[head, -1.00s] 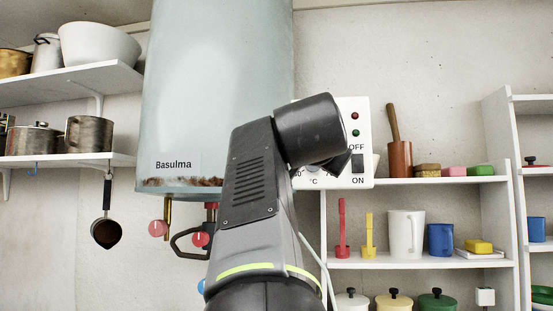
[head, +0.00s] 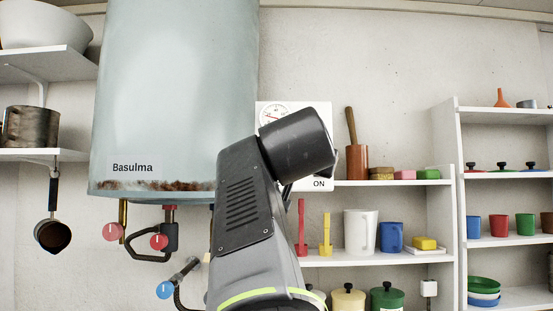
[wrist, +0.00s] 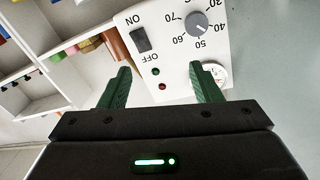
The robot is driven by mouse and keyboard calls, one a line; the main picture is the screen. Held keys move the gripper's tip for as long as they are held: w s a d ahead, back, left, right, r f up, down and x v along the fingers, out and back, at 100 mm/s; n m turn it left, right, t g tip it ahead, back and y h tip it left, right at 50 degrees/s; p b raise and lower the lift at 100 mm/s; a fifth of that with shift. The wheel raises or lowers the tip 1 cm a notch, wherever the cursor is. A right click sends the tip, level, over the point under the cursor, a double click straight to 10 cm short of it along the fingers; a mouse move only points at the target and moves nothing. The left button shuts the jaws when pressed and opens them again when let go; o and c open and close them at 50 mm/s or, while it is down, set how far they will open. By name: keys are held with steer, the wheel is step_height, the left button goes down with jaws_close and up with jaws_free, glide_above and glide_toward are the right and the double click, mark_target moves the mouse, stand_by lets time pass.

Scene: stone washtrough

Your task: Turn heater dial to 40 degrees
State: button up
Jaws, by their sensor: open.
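The white heater control panel (head: 293,106) is partly hidden behind my arm in the head view, and its dial is covered there. In the wrist view the panel (wrist: 178,50) appears upside down. Its grey round dial (wrist: 196,23) has a pale pointer line that seems to lie toward the 40–50 side; the exact reading is unclear. My gripper (wrist: 160,72) is open and empty, its green fingers apart. The dial lies beyond the fingertips, nearer the right finger, and is not between them. The fingers are mostly hidden in the head view.
A black rocker switch (wrist: 141,40) and two small lamps share the panel with a round gauge (wrist: 215,72). The big blue-grey boiler (head: 175,90) hangs left of it, red-handled valves (head: 158,241) below. A shelf (head: 385,260) of mugs and jars stands to the right.

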steer(key=a+n+y+p, duration=0.2)
steer(key=a+n+p, duration=0.1)
steer(key=a+n, duration=0.2)
steer(key=w+p, duration=0.3)
steer(key=w, duration=1)
steer(key=shift+w+f+p, duration=0.15)
steer(key=shift+w+p, duration=0.25)
steer(key=shift+c, duration=0.5)
steer(key=c, duration=0.9)
steer(key=shift+n, duration=1.8)
steer(key=o, duration=1)
